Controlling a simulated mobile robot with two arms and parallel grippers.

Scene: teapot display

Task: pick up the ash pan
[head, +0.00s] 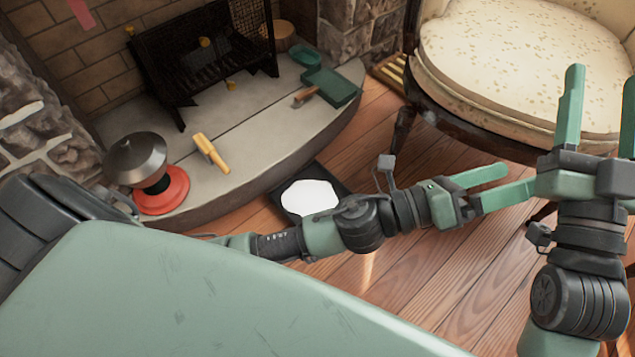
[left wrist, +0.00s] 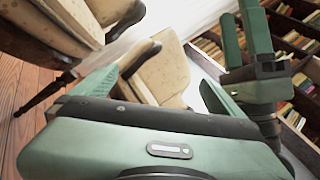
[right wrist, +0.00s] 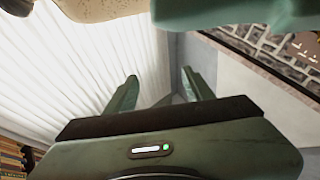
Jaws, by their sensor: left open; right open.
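A dark green flat pan (head: 331,86) with a short wooden handle lies on the stone hearth, near its right end; it looks like the ash pan. My left gripper (head: 518,180) is open and empty, right of and nearer than the pan, in front of the armchair. Its open fingers also show in the left wrist view (left wrist: 155,85). My right gripper (head: 603,76) is open and empty at the right edge of the head view, fingers pointing up. It is open in the right wrist view (right wrist: 160,85) too. Neither gripper touches the pan, and neither wrist view shows it.
A yellow-handled tool (head: 212,153) and a red-based object with a grey conical top (head: 140,165) are on the hearth (head: 265,125). A black fire grate (head: 200,60) stands behind. A black square with a white top (head: 280,200) lies on the floor. An armchair (head: 520,60) stands right.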

